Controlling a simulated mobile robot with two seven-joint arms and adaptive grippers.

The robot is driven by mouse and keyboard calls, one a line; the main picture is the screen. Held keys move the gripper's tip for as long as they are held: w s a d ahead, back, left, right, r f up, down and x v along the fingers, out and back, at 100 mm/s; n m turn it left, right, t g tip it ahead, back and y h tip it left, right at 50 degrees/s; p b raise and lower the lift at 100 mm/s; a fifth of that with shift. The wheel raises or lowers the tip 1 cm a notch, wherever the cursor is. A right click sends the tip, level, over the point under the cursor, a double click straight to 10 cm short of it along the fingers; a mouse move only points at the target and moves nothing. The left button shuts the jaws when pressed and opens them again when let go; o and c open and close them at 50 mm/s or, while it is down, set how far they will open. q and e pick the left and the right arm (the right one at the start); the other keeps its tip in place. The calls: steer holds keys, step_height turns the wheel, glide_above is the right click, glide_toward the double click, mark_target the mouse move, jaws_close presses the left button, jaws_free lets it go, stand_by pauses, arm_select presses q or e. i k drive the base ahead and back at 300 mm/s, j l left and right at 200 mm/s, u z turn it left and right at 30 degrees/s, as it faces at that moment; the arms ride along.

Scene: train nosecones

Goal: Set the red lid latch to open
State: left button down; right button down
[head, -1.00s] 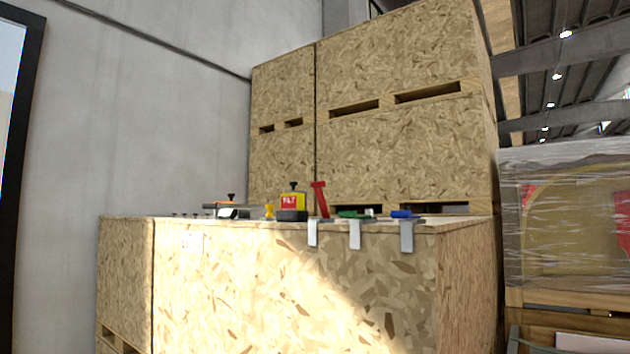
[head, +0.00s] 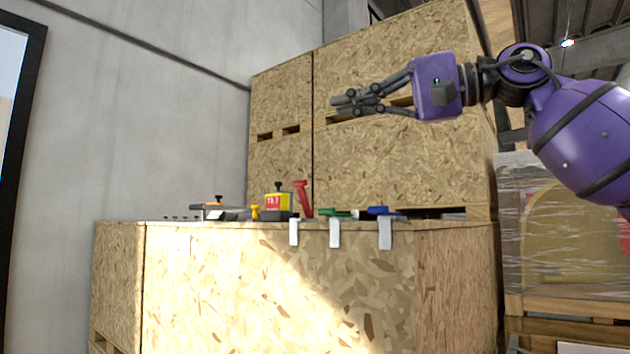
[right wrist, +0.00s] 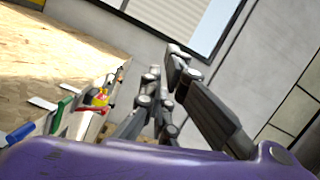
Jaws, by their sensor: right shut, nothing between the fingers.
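The red latch (head: 303,197) stands upright with a slight tilt at the front edge of the wooden crate top in the head view. A green latch (head: 335,212) and a blue latch (head: 381,210) lie low to its right. Pale metal plates hang over the crate's front edge below the latches. My right gripper (head: 350,105) is shut and empty, in the air above and to the right of the red latch, pointing left. It also shows in the right wrist view (right wrist: 150,90), where the green latch (right wrist: 62,108) and blue latch (right wrist: 20,134) are at lower left. My left gripper is not in view.
A yellow and red box (head: 277,202) with a black knob, a small yellow piece (head: 255,212) and dark tools (head: 218,212) are left of the red latch. Stacked crates (head: 400,155) rise behind. A wrapped pallet (head: 560,240) stands at right.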

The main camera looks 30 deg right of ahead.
mark_target(299, 184)
steer(key=i+l, duration=1.05)
steer(key=l, duration=0.15)
